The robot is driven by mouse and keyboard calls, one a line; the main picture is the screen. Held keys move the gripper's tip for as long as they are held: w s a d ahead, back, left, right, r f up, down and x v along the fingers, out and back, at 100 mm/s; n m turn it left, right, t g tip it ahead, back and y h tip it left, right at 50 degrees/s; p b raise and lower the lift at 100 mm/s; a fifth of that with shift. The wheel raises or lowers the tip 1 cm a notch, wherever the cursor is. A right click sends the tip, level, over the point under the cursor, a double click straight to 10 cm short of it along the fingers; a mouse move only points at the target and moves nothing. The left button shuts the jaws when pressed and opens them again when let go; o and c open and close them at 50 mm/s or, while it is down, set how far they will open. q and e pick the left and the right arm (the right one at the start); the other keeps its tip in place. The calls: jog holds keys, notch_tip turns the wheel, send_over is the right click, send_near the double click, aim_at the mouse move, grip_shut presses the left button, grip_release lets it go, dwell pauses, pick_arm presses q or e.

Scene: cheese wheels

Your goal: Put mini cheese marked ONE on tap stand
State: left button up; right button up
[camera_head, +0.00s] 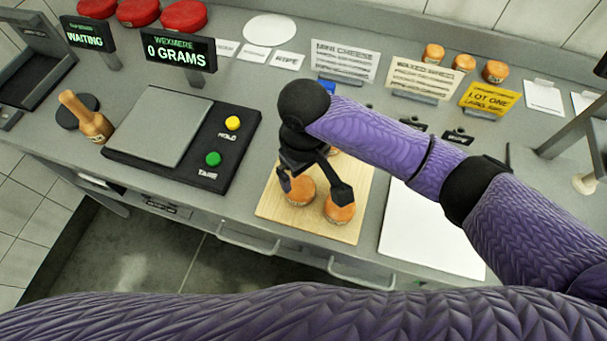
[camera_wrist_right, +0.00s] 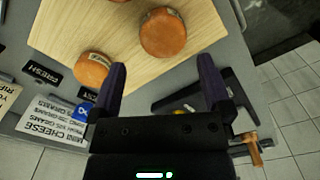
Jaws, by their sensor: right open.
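Orange mini cheeses sit on a light wooden board (camera_head: 268,207) in the head view. One cheese (camera_head: 299,191) is between and below the fingers of my right gripper (camera_head: 314,190); another (camera_head: 340,210) is beside the right finger, and a third is mostly hidden behind the gripper. In the right wrist view, two cheeses (camera_wrist_right: 163,32) (camera_wrist_right: 92,68) lie beyond the open, empty fingers (camera_wrist_right: 161,82). Their markings are too small to read, so I cannot tell which is ONE. My left gripper is out of view.
A scale (camera_head: 160,125) reading 0 GRAMS is left of the board. A wooden mallet (camera_head: 88,120) is by a round black pad (camera_head: 72,104). A white sheet (camera_head: 415,235) lies right of the board. Signs, red wheels (camera_head: 183,16) and small cheeses (camera_head: 495,71) line the back.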

aim_at(300, 186)
jog(key=f+b, duration=0.1)
jog(key=f, duration=0.1)
jog(key=f+b, duration=0.1)
jog(key=f, duration=0.2)
jog(key=f+b, duration=0.1)
jog(key=f, duration=0.2)
jog(key=shift+w+a, duration=0.3)
jog(key=shift+a, duration=0.1)
jog(key=shift+f, duration=0.15)
